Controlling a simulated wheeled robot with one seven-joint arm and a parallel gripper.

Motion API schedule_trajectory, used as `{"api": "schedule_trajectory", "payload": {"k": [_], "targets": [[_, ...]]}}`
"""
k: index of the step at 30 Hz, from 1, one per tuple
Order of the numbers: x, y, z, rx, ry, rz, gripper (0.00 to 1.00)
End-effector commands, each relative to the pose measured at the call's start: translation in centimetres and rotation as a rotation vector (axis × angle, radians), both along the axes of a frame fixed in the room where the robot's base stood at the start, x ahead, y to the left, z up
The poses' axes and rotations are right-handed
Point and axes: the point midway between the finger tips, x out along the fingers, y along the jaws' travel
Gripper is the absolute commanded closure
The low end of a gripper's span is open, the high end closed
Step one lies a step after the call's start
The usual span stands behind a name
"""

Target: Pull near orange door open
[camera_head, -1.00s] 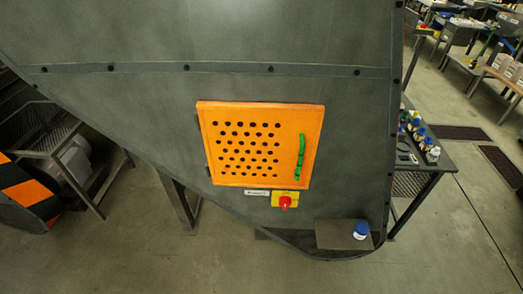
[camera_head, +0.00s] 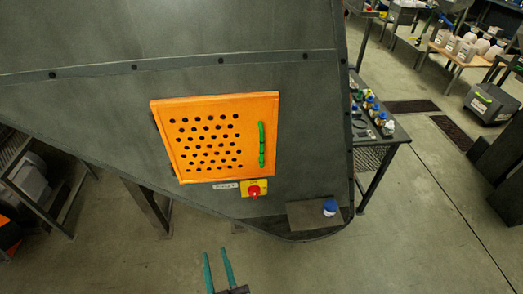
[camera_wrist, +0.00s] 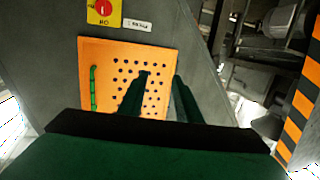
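The orange door (camera_head: 216,137) is a square panel with rows of black holes, set in the grey machine wall. It looks shut. Its green handle (camera_head: 261,145) runs upright along the right edge. In the wrist view the door (camera_wrist: 112,68) appears upside down, with the green handle (camera_wrist: 93,88) at its left. My gripper (camera_head: 216,254) has two green fingers at the bottom of the head view, apart from the door and below it. The fingers (camera_wrist: 154,90) are spread with a gap between them and hold nothing; in the wrist view they overlap part of the door.
A red knob on a yellow plate (camera_head: 254,189) sits just below the door. A side table (camera_head: 393,135) with several bottles stands right. Floor in front is clear.

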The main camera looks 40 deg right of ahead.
Motion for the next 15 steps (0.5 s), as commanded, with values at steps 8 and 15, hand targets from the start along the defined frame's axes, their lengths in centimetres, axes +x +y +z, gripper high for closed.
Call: {"api": "schedule_trajectory", "payload": {"k": [8, 15], "targets": [[5.9, -8.7, 5.2, -0.030, -0.052, -0.174, 0.69], [8.4, -16.5, 10.7, -0.053, -0.090, -0.325, 0.69]]}}
